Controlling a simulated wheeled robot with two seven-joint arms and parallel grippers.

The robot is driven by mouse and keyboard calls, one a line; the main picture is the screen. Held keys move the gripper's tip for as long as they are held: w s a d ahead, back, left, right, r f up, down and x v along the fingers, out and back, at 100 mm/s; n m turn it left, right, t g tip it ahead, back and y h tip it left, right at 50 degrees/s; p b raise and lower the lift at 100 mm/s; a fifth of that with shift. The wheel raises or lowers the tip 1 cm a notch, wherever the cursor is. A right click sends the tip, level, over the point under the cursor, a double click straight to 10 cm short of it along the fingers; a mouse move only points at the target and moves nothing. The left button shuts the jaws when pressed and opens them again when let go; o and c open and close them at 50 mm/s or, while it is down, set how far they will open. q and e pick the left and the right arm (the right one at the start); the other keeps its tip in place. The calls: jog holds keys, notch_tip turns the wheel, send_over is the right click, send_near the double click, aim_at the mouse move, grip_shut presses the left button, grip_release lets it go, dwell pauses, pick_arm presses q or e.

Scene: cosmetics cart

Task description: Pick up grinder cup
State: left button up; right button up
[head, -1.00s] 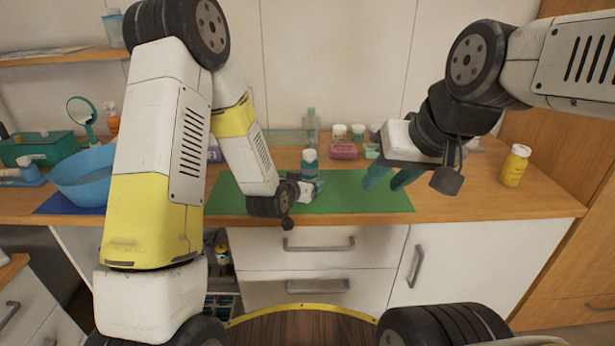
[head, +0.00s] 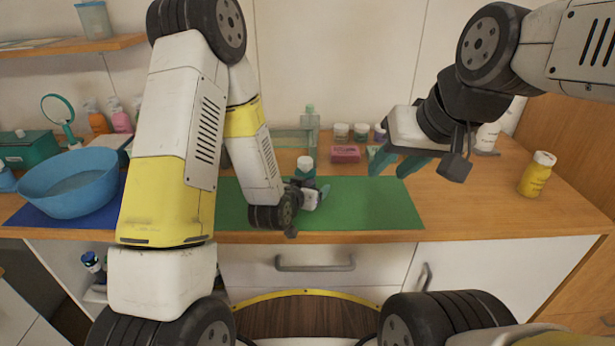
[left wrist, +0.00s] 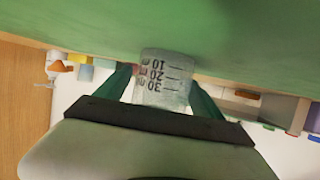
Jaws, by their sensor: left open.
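A clear cup with printed marks 10, 20 and 30 (left wrist: 163,82) stands on the green mat in the left wrist view, upside down in that picture. My left gripper's teal fingers (left wrist: 165,90) are open, one on each side of the cup; whether they touch it I cannot tell. In the head view my left gripper (head: 312,196) is low over the mat, beside a small teal container with a white top (head: 306,166). Whether this is the same cup is unclear. My right gripper (head: 397,166) is open and empty above the right part of the counter.
The green mat (head: 375,205) lies at the counter's front edge. A blue bowl (head: 70,185) stands at left and a yellow bottle (head: 538,175) at right. A clear bottle (head: 310,128), a pink box (head: 346,154) and small jars (head: 342,132) stand behind the mat.

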pick_arm(q)
jog(key=c, duration=1.6)
jog(key=shift+r, duration=0.2)
